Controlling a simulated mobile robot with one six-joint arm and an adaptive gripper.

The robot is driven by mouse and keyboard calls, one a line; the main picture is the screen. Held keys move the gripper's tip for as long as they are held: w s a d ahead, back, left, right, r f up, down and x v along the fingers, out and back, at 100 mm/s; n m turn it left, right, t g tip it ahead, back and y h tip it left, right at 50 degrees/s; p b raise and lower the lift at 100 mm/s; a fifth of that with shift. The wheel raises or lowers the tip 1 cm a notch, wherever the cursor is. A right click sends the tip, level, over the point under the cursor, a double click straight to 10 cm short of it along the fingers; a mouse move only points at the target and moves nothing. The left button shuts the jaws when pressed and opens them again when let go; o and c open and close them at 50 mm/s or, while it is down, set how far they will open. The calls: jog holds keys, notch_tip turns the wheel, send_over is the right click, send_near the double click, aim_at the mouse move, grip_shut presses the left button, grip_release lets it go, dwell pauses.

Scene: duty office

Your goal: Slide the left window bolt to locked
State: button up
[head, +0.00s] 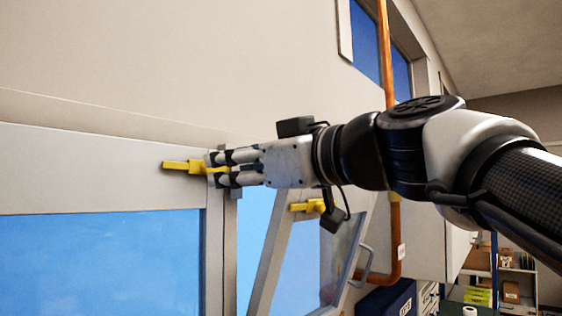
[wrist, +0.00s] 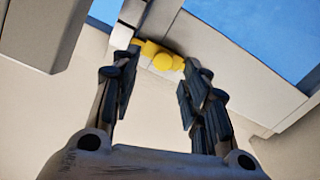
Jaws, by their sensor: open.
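The left window bolt (head: 180,166) is yellow and sits on the pale top rail of the left window frame (head: 100,170). My gripper (head: 208,169) reaches it from the right, with its fingers open around the bolt's right end in the head view. In the wrist view the yellow bolt (wrist: 160,57) lies between the tips of my open gripper (wrist: 165,65). I cannot tell whether either finger touches it. The fingers hide part of the bolt's right end. A second yellow bolt (head: 308,206) is on the tilted window sash to the right, under my gripper.
The right sash (head: 268,262) stands swung open below my arm, with a grey handle (head: 366,262). A copper pipe (head: 386,60) runs up the wall behind my arm. Shelves (head: 515,285) and a dark blue box (head: 388,299) are at the lower right. The wall above the bolt is bare.

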jog(key=v, duration=0.8)
jog(key=shift+s, duration=0.1)
jog(key=s+d+f+m+g+h+b, duration=0.1)
jog(key=d+f+m+h+b, duration=0.4)
jog(key=f, duration=1.3)
jog(key=s+a+f+m+g+h+b, duration=0.15)
jog(key=f+b, duration=0.65)
jog(key=f, duration=1)
jog(key=s+d+f+m+g+h+b, duration=0.1)
jog(key=s+d+f+m+h+b, duration=0.1)
jog(key=f, duration=1.2)
jog(key=s+d+f+m+g+h+b, duration=0.2)
jog(key=s+d+f+b, duration=0.3)
jog(key=f, duration=0.9)
jog(key=s+d+f+m+g+h+b, duration=0.1)
jog(key=s+f+b, duration=0.5)
jog(key=f, duration=0.9)
jog(key=d+m+h+b, duration=0.1)
jog(key=d+h+b, duration=0.1)
jog(key=d, duration=0.1)
jog(key=shift+d+g+b, duration=0.25)
jog(key=shift+g+b, duration=0.1)
jog(key=shift+r, duration=0.1)
jog(key=shift+c, duration=0.4)
